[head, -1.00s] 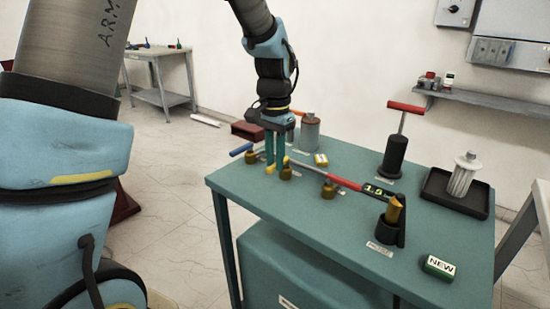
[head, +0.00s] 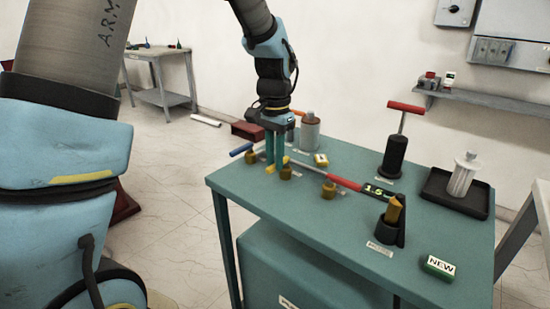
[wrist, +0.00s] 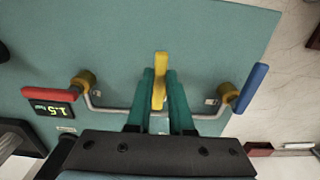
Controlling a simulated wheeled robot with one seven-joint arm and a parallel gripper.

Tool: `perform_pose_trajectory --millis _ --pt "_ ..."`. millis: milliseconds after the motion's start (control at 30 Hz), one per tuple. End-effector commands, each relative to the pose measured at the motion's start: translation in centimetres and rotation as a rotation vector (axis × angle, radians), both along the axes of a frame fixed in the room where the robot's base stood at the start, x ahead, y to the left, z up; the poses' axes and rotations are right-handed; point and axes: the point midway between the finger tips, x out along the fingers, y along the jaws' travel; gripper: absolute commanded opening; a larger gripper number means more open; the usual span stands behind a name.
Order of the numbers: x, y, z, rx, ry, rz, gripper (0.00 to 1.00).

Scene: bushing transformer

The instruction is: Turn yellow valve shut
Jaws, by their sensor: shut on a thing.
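The yellow valve handle (wrist: 159,78) stands between the two green fingers of my gripper (wrist: 159,88) in the wrist view. It points across the grey pipe (wrist: 110,109). My gripper (head: 274,166) reaches straight down to the teal table in the head view and is shut on the yellow handle. Only small yellow parts (head: 270,169) show there beside the fingers. The fingers partly hide the valve's base and the middle of the pipe.
A red handle (wrist: 55,28) and a blue handle (wrist: 252,88) flank the yellow one, each near a brass fitting. A display (wrist: 52,109) reads about 1.5. On the teal table (head: 330,255) stand a black pump with red T-handle (head: 397,150), a black tray (head: 433,190) and a NEW block (head: 438,266).

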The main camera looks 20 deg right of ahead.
Motion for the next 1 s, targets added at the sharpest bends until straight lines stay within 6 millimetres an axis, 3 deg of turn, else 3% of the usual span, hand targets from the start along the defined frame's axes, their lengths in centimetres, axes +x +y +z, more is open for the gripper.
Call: perform_pose_trajectory --millis 567,1000 --pt "-0.1 -0.1 0.1 0.0 0.0 0.015 0.0" --pt "-1.1 -0.9 0.2 0.001 -0.001 0.276 0.0"
